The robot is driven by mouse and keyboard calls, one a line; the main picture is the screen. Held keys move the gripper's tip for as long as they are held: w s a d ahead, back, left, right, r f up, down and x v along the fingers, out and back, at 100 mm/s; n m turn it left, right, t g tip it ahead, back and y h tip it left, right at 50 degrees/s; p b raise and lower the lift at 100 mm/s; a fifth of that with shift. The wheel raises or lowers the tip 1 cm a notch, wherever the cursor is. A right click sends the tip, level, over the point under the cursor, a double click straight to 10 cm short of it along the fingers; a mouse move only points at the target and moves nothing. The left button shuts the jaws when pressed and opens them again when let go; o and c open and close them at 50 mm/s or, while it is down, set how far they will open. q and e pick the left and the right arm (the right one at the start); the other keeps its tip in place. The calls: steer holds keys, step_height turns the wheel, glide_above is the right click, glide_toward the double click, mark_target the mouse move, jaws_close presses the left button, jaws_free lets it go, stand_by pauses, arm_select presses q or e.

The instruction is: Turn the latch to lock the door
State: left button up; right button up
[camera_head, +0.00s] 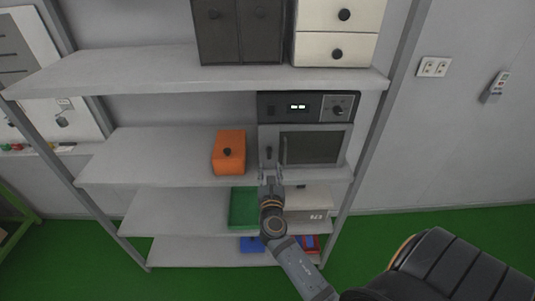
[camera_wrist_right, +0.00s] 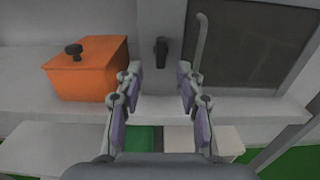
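A grey cabinet-like device (camera_head: 350,146) with a dark-windowed door (camera_head: 312,148) stands on the middle shelf. A small dark latch (camera_head: 269,152) sits on its front, left of the door's upright handle. In the right wrist view the latch (camera_wrist_right: 161,51) points up and down, and the door (camera_wrist_right: 245,42) looks shut. My right gripper (camera_head: 270,171) is just below the latch in the head view. In the right wrist view its fingers (camera_wrist_right: 159,82) are spread apart with nothing between them, and the latch lies ahead between them. My left gripper is not in view.
An orange box (camera_head: 228,155) with a black knob stands left of the device on the shelf (camera_head: 140,155). A green bin (camera_head: 242,208) and a white box (camera_head: 312,203) are on the shelf below. A black chair-like object (camera_head: 450,265) is at the lower right.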

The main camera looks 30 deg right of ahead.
mark_target(269, 154)
steer(key=p+x, duration=0.1)
steer(key=x, duration=0.6)
steer(key=shift+w+d+f, duration=0.1)
steer(key=shift+w+d, duration=0.1)
jaws_close()
